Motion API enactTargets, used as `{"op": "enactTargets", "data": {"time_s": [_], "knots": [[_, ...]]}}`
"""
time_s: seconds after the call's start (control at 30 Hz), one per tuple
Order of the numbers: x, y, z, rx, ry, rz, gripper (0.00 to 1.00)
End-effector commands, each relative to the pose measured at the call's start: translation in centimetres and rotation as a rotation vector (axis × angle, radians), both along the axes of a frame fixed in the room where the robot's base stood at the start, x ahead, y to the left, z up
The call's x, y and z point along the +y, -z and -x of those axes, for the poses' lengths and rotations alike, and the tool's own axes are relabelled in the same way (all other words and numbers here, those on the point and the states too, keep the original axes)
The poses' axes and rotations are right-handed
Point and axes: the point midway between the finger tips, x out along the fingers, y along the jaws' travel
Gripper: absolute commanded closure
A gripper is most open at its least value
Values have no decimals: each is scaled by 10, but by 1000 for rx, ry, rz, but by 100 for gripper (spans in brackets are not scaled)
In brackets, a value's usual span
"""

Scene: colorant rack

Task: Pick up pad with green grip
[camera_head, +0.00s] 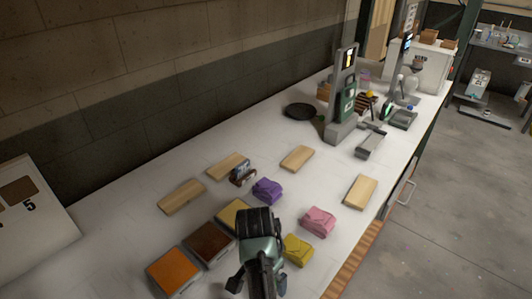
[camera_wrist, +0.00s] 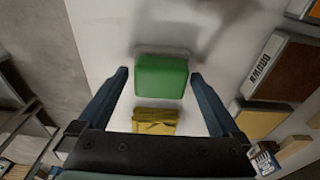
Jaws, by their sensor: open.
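A green block (camera_wrist: 162,77), which looks like the green grip, lies on the white bench top in the wrist view. It sits between the tips of my gripper (camera_wrist: 160,75), which is open, with a finger on either side. I cannot tell how far above it the fingers are, and no pad shows beneath it. In the head view my gripper (camera_head: 258,284) is over the near part of the bench, and the green block is hidden behind it.
A folded yellow item (camera_head: 297,250) lies close by, with pink (camera_head: 318,221) and purple (camera_head: 267,190) ones farther off. Orange (camera_head: 172,271) and brown (camera_head: 209,244) framed pads lie left. Wooden blocks (camera_head: 361,191) are scattered around. A grey device (camera_head: 345,100) stands farther back.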

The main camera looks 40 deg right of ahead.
Motion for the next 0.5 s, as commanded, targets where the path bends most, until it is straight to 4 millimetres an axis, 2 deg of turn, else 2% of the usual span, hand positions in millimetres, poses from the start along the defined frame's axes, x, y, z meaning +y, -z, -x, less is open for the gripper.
{"op": "enactTargets", "data": {"time_s": [0.07, 0.5], "knots": [[0, 0, 0, 0, 0, 0, 2], [0, -1, 0, 0, 0, 0, 80]]}}
